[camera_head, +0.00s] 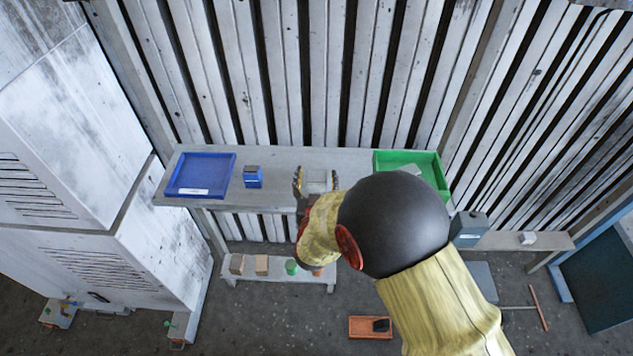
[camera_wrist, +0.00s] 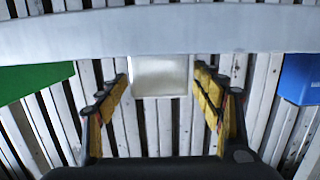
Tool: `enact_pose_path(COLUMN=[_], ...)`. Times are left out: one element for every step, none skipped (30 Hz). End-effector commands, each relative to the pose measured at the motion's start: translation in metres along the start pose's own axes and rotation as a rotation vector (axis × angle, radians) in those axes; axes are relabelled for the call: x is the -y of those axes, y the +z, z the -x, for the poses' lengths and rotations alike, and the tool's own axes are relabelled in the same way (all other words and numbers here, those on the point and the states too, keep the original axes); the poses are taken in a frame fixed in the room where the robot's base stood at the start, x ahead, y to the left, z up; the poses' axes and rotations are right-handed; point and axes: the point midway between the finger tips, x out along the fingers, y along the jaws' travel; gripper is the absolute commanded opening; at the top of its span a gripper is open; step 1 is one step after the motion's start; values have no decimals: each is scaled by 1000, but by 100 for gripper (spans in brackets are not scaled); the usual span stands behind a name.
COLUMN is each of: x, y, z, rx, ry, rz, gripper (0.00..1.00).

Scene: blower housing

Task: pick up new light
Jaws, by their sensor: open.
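A pale, squarish, glassy block (camera_head: 317,187), which looks like the light, is at the front part of the grey shelf table between the blue tray and the green tray. In the wrist view the pale block (camera_wrist: 160,75) shows ahead, centred between the two fingers. My gripper (camera_head: 317,178) is open, with one finger on each side of the block. In the wrist view my gripper (camera_wrist: 161,83) shows a gap between each finger and the block. My arm hides part of the table's right side.
A blue tray (camera_head: 201,174) and a small blue box (camera_head: 253,177) stand left of the block. A green tray (camera_head: 410,160) is at the right end. A low bench (camera_head: 275,278) with small blocks and cups is below. Slatted wall stands behind.

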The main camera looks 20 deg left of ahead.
Motion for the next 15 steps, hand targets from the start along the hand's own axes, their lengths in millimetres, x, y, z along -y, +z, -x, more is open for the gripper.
enact_pose_path(x=[0,0,0,0,0,0,0,0,0,0,0,0,0,0,0], y=[0,-1,-1,-1,-1,-1,-1,-1,-1,-1,-1,-1,-1,-1,-1], z=[0,0,0,0,0,0,0,0,1,1,1,1,1,1,1], rx=[0,0,0,0,0,0,0,0,0,0,0,0,0,0,0], ry=[0,0,0,0,0,0,0,0,0,0,0,0,0,0,0], rz=[0,0,0,0,0,0,0,0,-1,-1,0,-1,-1,-1,-1], gripper=[67,67,67,65,63,61,59,58,55,54,52,50,48,46,44])
